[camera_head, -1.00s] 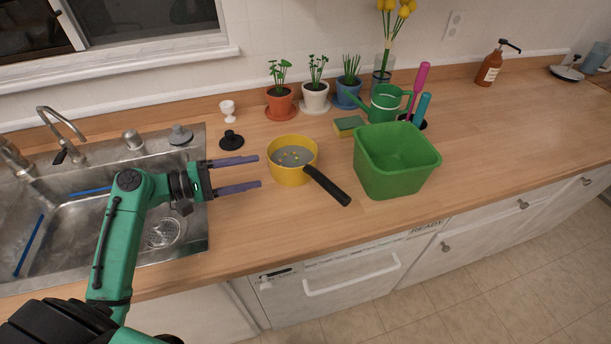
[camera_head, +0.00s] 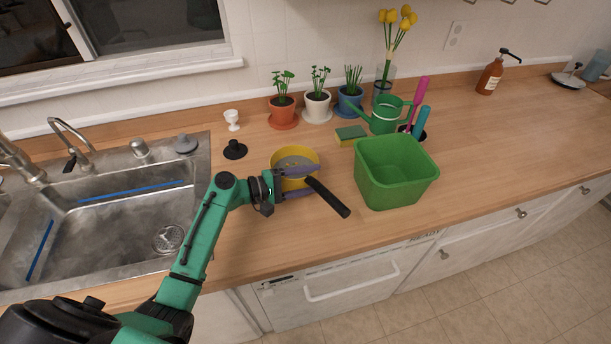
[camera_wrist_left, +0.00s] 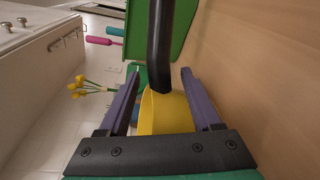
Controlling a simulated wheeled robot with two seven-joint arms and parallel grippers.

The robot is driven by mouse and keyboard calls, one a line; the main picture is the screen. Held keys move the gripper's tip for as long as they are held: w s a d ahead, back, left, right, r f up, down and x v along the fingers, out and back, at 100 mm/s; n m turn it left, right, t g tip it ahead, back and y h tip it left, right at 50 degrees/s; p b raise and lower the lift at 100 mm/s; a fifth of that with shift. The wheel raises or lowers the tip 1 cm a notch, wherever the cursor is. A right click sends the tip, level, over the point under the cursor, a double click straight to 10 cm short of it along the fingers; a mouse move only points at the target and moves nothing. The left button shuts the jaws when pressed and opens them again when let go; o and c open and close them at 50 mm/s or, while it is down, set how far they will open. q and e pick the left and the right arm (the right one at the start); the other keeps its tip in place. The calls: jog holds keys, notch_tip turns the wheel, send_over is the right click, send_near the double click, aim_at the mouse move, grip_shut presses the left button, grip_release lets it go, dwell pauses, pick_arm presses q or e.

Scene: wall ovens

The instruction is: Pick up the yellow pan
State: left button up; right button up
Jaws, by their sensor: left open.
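The yellow pan (camera_head: 294,155) stands on the wooden counter with its black handle (camera_head: 328,198) pointing toward the front right. My left gripper (camera_head: 308,180) is at the pan's near side and hides part of its wall. It is open, its two purple fingers spread. In the left wrist view the yellow pan (camera_wrist_left: 166,112) shows between the fingers of my left gripper (camera_wrist_left: 165,97), with the black handle (camera_wrist_left: 160,45) running away beyond them. I cannot tell whether the fingers touch the pan. My right gripper is not in view.
A green square bin (camera_head: 395,178) stands right of the handle. A sponge (camera_head: 350,134), a green watering can (camera_head: 385,115) and several potted plants are behind. A black stopper (camera_head: 235,149) and the sink (camera_head: 120,215) are to the left. The counter's right side is mostly clear.

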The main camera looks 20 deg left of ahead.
pick_arm(q)
grip_shut()
jog(key=shift+f, duration=0.1)
jog(key=shift+s+f, duration=0.15)
jog(key=shift+f, duration=0.05)
dwell(1.0)
jog(key=shift+r, duration=0.1)
